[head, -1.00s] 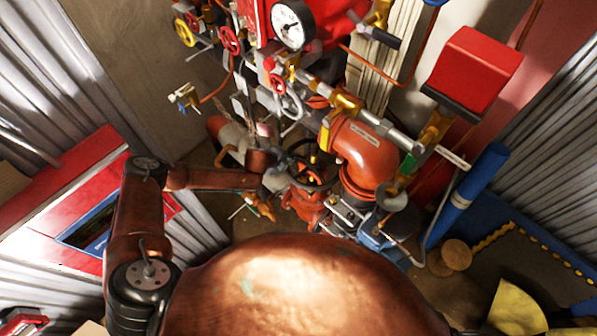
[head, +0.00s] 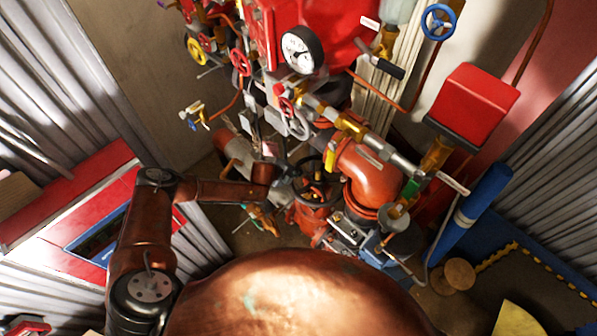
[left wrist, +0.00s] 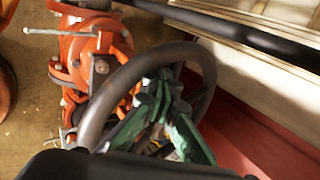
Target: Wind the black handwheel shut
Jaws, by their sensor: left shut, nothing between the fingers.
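The black handwheel (head: 331,192) sits on an orange-red valve (head: 308,216) in the middle of the head view. In the left wrist view its thick dark rim (left wrist: 124,82) arches across the picture, with the orange valve body (left wrist: 85,60) behind to the left. My left gripper (head: 294,187) is at the wheel's left side in the head view. In the left wrist view its green fingers (left wrist: 165,112) are shut and empty, reaching to the wheel within the rim's outline. I cannot tell whether they touch a spoke or the rim. My right gripper is out of view.
Red and orange pipework with a white-faced gauge (head: 302,49) crowds behind the wheel. A small blue handwheel (head: 439,22) and a red box (head: 473,104) are at the upper right. A blue cylinder (head: 482,197) stands right. Corrugated walls close both sides.

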